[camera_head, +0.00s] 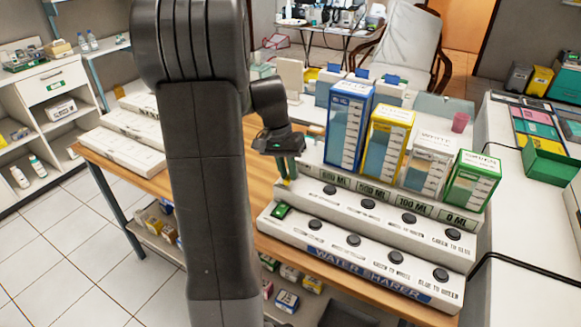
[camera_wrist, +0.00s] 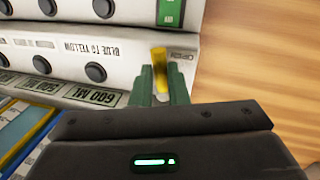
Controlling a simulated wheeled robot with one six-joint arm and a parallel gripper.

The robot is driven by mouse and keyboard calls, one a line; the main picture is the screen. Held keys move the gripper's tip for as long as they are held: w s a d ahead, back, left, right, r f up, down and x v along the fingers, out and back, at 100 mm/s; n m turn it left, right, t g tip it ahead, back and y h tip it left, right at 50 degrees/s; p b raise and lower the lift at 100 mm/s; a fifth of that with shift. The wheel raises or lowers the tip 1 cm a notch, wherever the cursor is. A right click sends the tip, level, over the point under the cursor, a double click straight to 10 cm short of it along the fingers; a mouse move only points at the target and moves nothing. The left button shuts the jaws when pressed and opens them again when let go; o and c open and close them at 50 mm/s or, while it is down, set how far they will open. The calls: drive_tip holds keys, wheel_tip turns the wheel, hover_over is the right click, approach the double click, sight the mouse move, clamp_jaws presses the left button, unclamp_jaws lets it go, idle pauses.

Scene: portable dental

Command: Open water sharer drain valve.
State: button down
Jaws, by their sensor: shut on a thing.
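The water sharer (camera_head: 370,272) is a stepped white unit on the wooden table, with several black knobs and labels. Blue, yellow, white and green framed tanks stand along its back. At its left end is a yellow valve lever (camera_wrist: 159,57), beside a small label that seems to read "OPEN". My gripper (camera_wrist: 163,75) has its green fingers on either side of this lever and is shut on it. In the head view my gripper (camera_head: 288,174) reaches down at the unit's left end, and the lever is mostly hidden there.
A green switch (camera_head: 281,210) sits on the lower step, close to my gripper. The wooden table (camera_wrist: 262,60) is bare beside the unit's end. White boxes (camera_head: 122,152) lie on the table to the left. A white counter (camera_head: 510,220) stands at right.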

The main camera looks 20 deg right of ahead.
drive_tip(key=shift+w+a+m, duration=0.15)
drive_tip(key=shift+w+m, duration=0.1)
drive_tip(key=shift+m, duration=0.45)
drive_tip(key=c, duration=1.7)
unclamp_jaws()
wheel_tip(320, 180, up, 14)
drive_tip(key=w+a+p, duration=0.1)
drive_tip(key=w, duration=0.1)
drive_tip(key=shift+a+f, duration=0.2)
drive_tip(key=shift+a, duration=0.2)
drive_tip(key=shift+f, duration=0.1)
